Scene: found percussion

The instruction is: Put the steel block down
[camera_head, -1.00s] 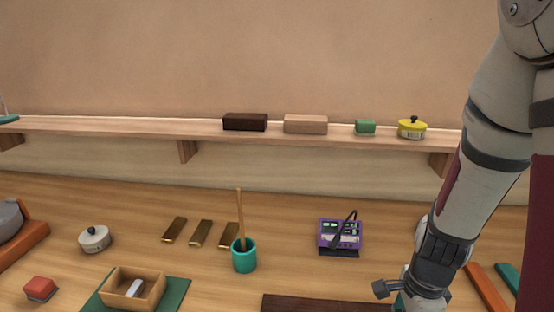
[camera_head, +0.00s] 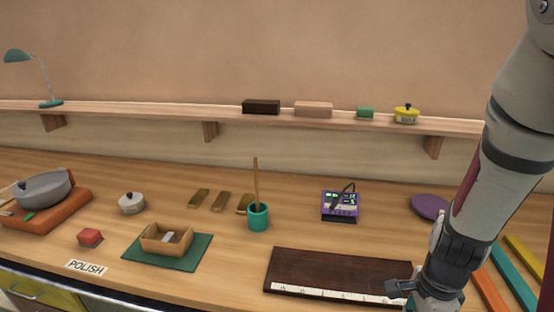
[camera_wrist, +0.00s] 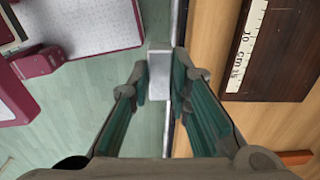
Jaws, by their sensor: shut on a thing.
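My gripper (camera_wrist: 160,88) is shut on the steel block (camera_wrist: 159,74), a pale grey block seen between its teal-padded fingers in the wrist view. The block is over the bench's front edge line, with pale green floor to the left and wooden bench top to the right. How high it is held cannot be told. In the head view only my wrist shows at the lower right; the fingers and block are out of frame there.
A dark board (camera_head: 340,270) with a white ruler strip (camera_head: 335,289) lies at the bench's front, beside my wrist. Orange, teal and yellow bars (camera_head: 512,275) lie right. A green mat (camera_head: 190,258) bears an open wooden box (camera_head: 166,243). Bare bench lies between mat and board.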

